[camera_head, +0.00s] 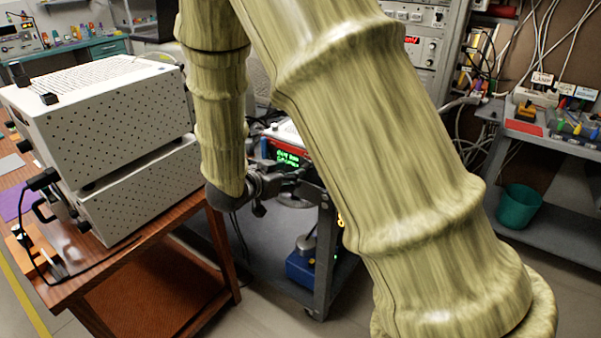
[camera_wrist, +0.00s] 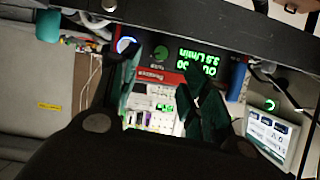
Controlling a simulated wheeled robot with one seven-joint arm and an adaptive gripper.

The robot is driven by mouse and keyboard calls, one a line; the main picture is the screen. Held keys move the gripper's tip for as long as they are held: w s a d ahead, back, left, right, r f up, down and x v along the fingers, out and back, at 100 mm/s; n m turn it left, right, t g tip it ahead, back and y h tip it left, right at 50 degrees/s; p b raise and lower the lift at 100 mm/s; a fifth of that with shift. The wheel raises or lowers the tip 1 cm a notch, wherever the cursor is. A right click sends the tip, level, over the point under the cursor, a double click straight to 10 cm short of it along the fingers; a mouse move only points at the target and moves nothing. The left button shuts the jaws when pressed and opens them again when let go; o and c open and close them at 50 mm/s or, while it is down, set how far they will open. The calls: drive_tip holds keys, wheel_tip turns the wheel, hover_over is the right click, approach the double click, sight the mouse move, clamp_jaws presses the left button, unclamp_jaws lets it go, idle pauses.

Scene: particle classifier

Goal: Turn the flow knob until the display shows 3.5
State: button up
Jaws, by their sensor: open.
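The classifier's display (camera_wrist: 197,62) shows green text upside down in the wrist view, seemingly with an L/min line; I cannot read its digits surely. The green lettering also shows small in the head view (camera_head: 287,158). A round dark green knob (camera_wrist: 161,53), seemingly the flow knob, sits on the red-and-dark panel beside the display. My gripper (camera_wrist: 163,72) is open, with one dark green finger on each side of the knob in the picture. I cannot tell whether either finger touches it. In the head view my gripper (camera_head: 290,178) is in front of the instrument, partly blocked by my arm.
A dark grey cart (camera_head: 325,235) carries the instrument. A wooden table (camera_head: 150,232) with stacked white perforated boxes (camera_head: 110,110) stands close on the left. A blue-ringed button (camera_wrist: 124,44) is near the left finger. A cart with a teal bin (camera_head: 518,207) stands right.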

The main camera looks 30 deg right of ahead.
drive_tip(key=x, duration=0.7)
drive_tip(key=shift+d+f, duration=0.2)
drive_tip(key=shift+d, duration=0.15)
drive_tip(key=shift+w, duration=0.1)
clamp_jaws()
drive_tip(key=shift+r+p, duration=0.15)
drive_tip(key=shift+p, duration=0.25)
drive_tip(key=shift+n+g+p, duration=0.3)
drive_tip(key=shift+n+p, duration=0.1)
drive_tip(key=shift+p, duration=0.75)
